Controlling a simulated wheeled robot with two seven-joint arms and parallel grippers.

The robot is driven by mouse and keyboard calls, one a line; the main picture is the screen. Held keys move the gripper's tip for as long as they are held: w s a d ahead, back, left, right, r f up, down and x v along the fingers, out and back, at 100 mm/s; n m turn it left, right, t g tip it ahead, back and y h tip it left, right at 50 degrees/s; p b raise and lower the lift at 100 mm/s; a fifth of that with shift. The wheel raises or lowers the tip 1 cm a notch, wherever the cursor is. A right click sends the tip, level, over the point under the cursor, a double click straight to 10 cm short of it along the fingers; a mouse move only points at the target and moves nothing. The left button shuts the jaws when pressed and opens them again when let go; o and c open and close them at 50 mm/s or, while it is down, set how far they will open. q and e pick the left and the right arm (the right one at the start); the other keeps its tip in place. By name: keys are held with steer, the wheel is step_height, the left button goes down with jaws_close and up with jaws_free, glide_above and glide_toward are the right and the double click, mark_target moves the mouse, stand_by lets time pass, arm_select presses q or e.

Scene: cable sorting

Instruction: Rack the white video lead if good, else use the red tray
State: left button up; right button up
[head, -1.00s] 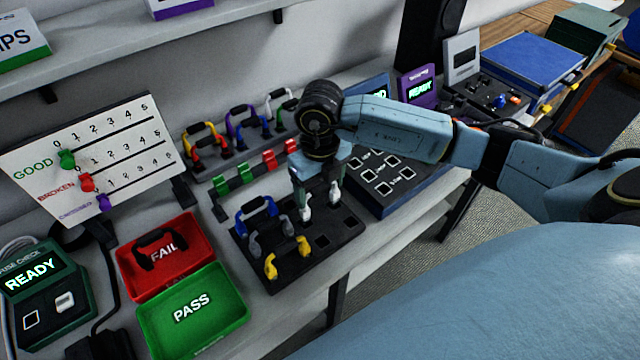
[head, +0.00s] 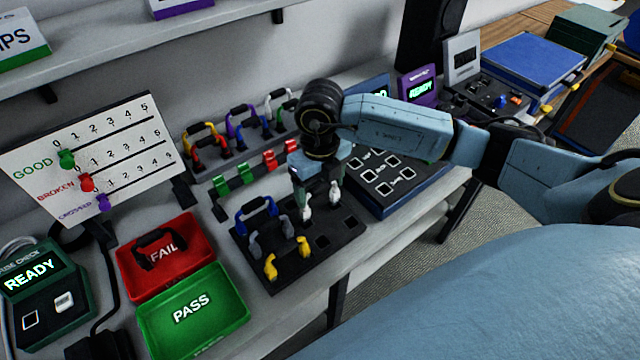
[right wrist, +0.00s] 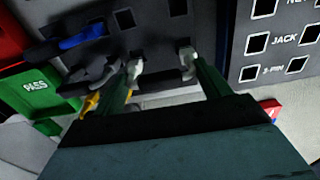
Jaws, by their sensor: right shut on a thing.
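The white video lead (head: 306,214) stands at the back right of the black socket block (head: 330,252); its two white plugs show, while its cable is hidden by my gripper. My right gripper (head: 320,203) is over it from above, shut on it, with a green finger at each plug. In the right wrist view the fingertips (right wrist: 162,64) are at the white plugs (right wrist: 187,56). I cannot tell whether the plugs are seated or just lifted. The red FAIL tray (head: 190,276) holds a black lead (head: 158,243). My left gripper is not in view.
A blue (head: 258,207) and a yellow lead (head: 288,258) stand in the block beside the white one. The green PASS tray (head: 235,325) looks empty. A rack of coloured leads (head: 205,136) lies behind; a socket tester (head: 425,180) stands close right.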

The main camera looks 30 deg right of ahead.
steer(key=shift+f+b, duration=0.85)
steer(key=shift+f, duration=0.05)
stand_by(1.0)
steer(key=o, duration=1.1)
steer(key=shift+r, duration=0.15)
steer(key=shift+r+p, duration=2.85)
steer(key=shift+r, duration=1.05)
